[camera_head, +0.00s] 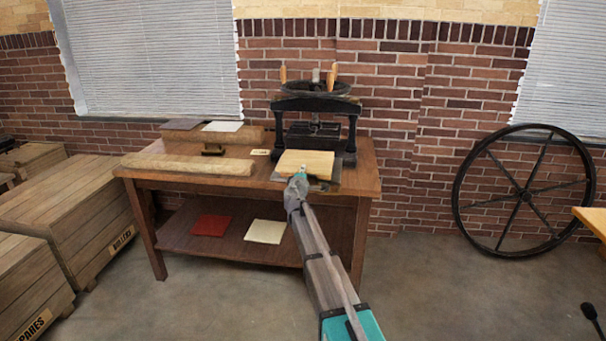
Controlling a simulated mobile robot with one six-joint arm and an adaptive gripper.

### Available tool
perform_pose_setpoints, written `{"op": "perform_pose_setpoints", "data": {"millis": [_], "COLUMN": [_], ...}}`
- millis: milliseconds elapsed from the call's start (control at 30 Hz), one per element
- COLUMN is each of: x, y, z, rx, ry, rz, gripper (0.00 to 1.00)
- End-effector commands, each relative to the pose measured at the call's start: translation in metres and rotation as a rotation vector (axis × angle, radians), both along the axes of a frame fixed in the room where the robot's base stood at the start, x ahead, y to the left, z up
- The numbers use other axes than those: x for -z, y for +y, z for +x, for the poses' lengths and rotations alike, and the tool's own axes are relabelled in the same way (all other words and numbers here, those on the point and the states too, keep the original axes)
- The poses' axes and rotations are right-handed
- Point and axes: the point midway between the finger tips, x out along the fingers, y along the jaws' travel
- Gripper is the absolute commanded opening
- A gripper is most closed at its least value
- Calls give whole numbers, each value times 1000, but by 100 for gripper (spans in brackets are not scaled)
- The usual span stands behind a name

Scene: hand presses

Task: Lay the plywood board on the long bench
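A pale wooden board, which looks like the plywood board (306,163), lies at the front of the black hand press on the brown wooden table (350,184). My arm reaches up from the bottom of the view, and my gripper (300,174) is at the board's front left edge. The gripper is small here and seen from behind, so I cannot tell whether its fingers are apart or closed on the board. A light wooden top (592,219) shows at the right edge, mostly out of view; I cannot tell if it is the long bench.
The black press (316,104) stands behind the board. A long roll (188,165) and a drawer box lie on the table's left. Red (211,225) and cream (265,231) sheets lie on its shelf. Wooden crates (68,205) stand left.

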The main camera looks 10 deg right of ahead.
Motion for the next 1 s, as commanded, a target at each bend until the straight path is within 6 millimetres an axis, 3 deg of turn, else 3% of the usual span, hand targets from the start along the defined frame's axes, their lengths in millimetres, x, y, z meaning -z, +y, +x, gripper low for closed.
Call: {"op": "perform_pose_setpoints", "data": {"millis": [433,833,1000], "x": [0,0,0], "y": [-1,0,0], "z": [4,4,4], "rx": [-1,-1,-1], "ry": [0,0,0], "rz": [0,0,0], "gripper": [37,0,0]}}
